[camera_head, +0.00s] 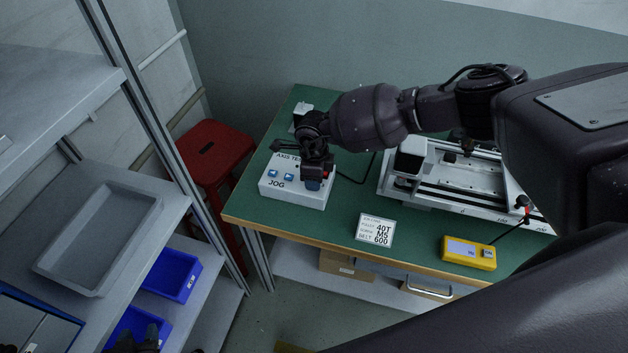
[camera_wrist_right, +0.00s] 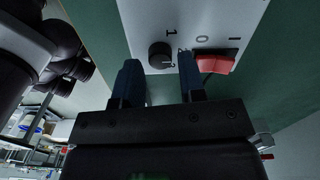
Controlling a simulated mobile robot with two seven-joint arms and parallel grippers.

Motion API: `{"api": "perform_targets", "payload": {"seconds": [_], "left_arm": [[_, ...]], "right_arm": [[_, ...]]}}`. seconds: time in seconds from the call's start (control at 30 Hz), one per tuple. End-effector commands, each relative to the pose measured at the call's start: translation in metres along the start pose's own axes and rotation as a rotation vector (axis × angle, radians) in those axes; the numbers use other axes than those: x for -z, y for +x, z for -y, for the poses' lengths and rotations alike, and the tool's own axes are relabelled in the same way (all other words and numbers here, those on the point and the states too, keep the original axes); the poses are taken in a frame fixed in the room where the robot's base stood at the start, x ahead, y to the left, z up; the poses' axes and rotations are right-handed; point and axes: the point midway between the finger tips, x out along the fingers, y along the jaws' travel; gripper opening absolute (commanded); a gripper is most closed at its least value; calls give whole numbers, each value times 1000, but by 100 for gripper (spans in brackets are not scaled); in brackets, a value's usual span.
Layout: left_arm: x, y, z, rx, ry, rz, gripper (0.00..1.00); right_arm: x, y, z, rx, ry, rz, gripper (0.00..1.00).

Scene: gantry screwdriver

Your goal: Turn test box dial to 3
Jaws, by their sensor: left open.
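The white test box (camera_head: 292,190), marked AXIS TE... and JOG, sits at the left end of the green table. It has two blue buttons on its top. My right gripper (camera_head: 315,184) is over the box's right side and hides the dial in the head view. In the right wrist view the black dial (camera_wrist_right: 160,55) shows just beyond and between the blue fingertips of my right gripper (camera_wrist_right: 160,80), which are apart. A 1 is printed by the dial; its other marks are partly hidden. The dial's setting is unclear. My left gripper (camera_head: 140,342) is at the bottom left edge, mostly cut off.
A red rocker switch (camera_wrist_right: 215,61) is beside the dial. A gantry rig (camera_head: 440,185), a label card (camera_head: 375,230) and a yellow meter (camera_head: 468,252) are on the green table (camera_head: 325,232). A red stool (camera_head: 213,150) and shelves with a grey tray (camera_head: 98,285) stand left.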

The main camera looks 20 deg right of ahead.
Motion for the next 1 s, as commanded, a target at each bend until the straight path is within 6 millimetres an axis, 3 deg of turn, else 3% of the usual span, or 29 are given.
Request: {"api": "perform_targets", "payload": {"seconds": [0.2, 0.5, 0.73, 1.0], "left_arm": [[1, 2, 0, -1, 1, -5, 43], [3, 3, 0, -2, 3, -9, 43], [3, 3, 0, -1, 3, -9, 43], [3, 1, 0, -1, 2, -6, 43]], "right_arm": [[0, 15, 0, 0, 1, 1, 37], [0, 16, 0, 0, 1, 1, 37], [0, 15, 0, 0, 1, 1, 3], [0, 15, 0, 0, 30, 1, 3]]}}
